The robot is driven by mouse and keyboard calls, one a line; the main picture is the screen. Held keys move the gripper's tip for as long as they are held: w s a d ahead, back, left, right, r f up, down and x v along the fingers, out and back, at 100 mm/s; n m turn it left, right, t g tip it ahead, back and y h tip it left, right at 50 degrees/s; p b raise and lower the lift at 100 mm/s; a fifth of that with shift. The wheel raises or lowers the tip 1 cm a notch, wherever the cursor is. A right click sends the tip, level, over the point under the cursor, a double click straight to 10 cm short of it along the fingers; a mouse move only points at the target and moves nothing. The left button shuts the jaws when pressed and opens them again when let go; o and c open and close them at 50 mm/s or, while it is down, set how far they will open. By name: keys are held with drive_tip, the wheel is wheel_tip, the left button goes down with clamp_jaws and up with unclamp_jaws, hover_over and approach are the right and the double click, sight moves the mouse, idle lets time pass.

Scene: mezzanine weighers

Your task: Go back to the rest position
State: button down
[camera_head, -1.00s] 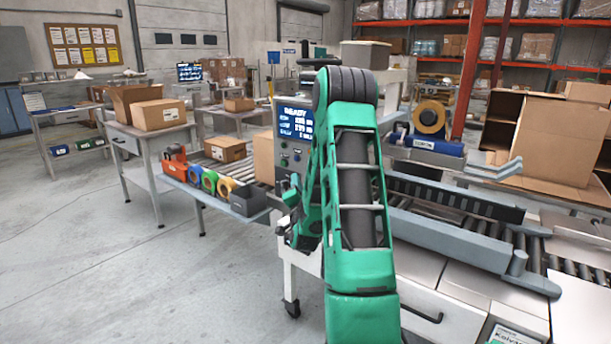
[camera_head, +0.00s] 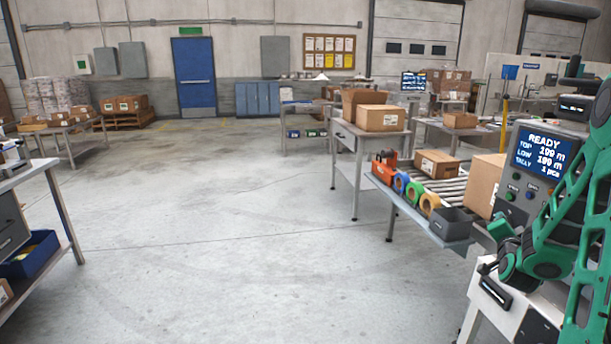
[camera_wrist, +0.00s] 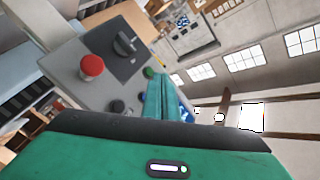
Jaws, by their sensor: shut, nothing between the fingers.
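My gripper (camera_wrist: 163,92) shows in the wrist view as narrow green fingers closed together, with nothing held between them. Behind the fingers is a grey control panel with a red button (camera_wrist: 92,65), a black knob (camera_wrist: 124,44) and a green button (camera_wrist: 149,73). The wrist view is strongly tilted. In the head view my green arm is folded at the right edge, beside and partly in front of the control box (camera_head: 520,180). Its blue screen (camera_head: 541,154) reads READY. I cannot clearly make out the fingers in the head view.
A roller conveyor (camera_head: 457,187) carries cartons, with tape rolls and a grey bin (camera_head: 451,223) along its near edge. A table with cartons (camera_head: 344,141) stands behind it. A workbench (camera_head: 30,174) is at the left edge. The floor between is wide and clear.

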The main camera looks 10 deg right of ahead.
drive_tip(key=s+a+n+g+y, duration=0.3)
drive_tip(key=s+a+g, duration=0.2)
drive_tip(key=s+a, duration=0.3)
drive_tip(key=s+a+n+g+y, duration=0.3)
drive_tip(key=s+a+g, duration=0.2)
drive_tip(key=s, duration=1.2)
drive_tip(key=s+a+f+n+g+y, duration=0.1)
drive_tip(key=s+a+n+g+y, duration=0.2)
drive_tip(key=s+a, duration=0.9)
drive_tip(key=shift+s+g+y, duration=0.4)
drive_tip(key=shift+g, duration=0.6)
drive_tip(key=shift+f, duration=0.1)
